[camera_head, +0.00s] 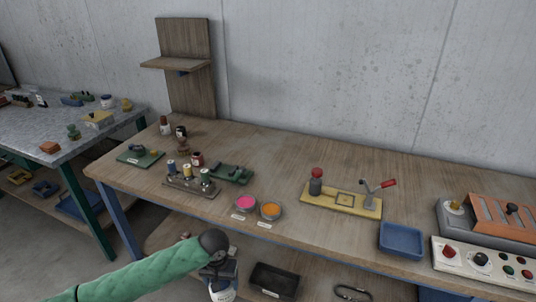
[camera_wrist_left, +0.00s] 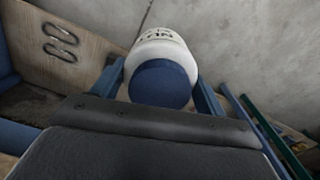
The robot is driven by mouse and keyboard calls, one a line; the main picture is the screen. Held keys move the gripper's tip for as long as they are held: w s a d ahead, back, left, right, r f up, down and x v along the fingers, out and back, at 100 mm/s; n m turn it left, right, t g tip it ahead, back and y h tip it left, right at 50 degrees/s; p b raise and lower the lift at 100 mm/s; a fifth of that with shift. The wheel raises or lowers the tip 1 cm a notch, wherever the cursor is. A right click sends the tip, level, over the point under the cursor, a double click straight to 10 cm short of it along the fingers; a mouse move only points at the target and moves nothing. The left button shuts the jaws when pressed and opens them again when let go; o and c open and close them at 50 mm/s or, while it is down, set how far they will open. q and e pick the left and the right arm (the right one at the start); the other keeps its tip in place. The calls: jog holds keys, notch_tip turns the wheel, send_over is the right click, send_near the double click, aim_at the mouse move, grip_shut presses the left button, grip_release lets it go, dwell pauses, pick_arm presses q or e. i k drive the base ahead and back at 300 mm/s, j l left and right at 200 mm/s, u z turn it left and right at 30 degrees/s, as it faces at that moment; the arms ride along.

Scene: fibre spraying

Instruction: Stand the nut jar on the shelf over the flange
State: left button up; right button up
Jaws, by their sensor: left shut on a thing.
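The nut jar, white with a dark blue lid, shows in the left wrist view (camera_wrist_left: 160,84); part of the lettering on its white side reads "NUT". My left gripper (camera_wrist_left: 160,70) is shut on it, one blue finger on each side. In the head view the gripper (camera_head: 221,272) is low, in front of the workbench's front edge, with the jar (camera_head: 222,291) below it, partly cut by the frame's bottom. The wooden shelf (camera_head: 165,64) juts from an upright board at the bench's back left; its top looks empty. I cannot make out the flange for certain. My right gripper is out of view.
Small bottles (camera_head: 165,125) stand on the workbench (camera_head: 280,155) below the shelf. A bottle rack (camera_head: 190,187), pink and orange bowls (camera_head: 270,210), a yellow fixture (camera_head: 341,200) and a blue tray (camera_head: 402,240) stand along the bench. A grey side table (camera_head: 60,125) is at left.

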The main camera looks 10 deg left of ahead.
aim_at(183, 63)
jog(key=i+j+z, duration=0.15)
jog(key=j, duration=0.5)
jog(key=j+z, duration=0.2)
jog(key=j, duration=0.4)
jog(key=j+z, duration=0.15)
jog(key=j, duration=0.5)
jog(key=j+z, duration=0.15)
jog(key=j, duration=0.5)
jog(key=k+j+z, duration=0.2)
jog(key=j, duration=0.45)
jog(key=j+z, duration=0.15)
jog(key=j, duration=0.5)
jog(key=k+j+z, duration=0.1)
jog(key=j, duration=0.35)
jog(key=k+j+z, duration=0.1)
jog(key=j, duration=0.3)
jog(key=k+j, duration=0.25)
jog(key=j, duration=0.15)
jog(key=k+j+z, duration=0.15)
jog(key=j, duration=0.3)
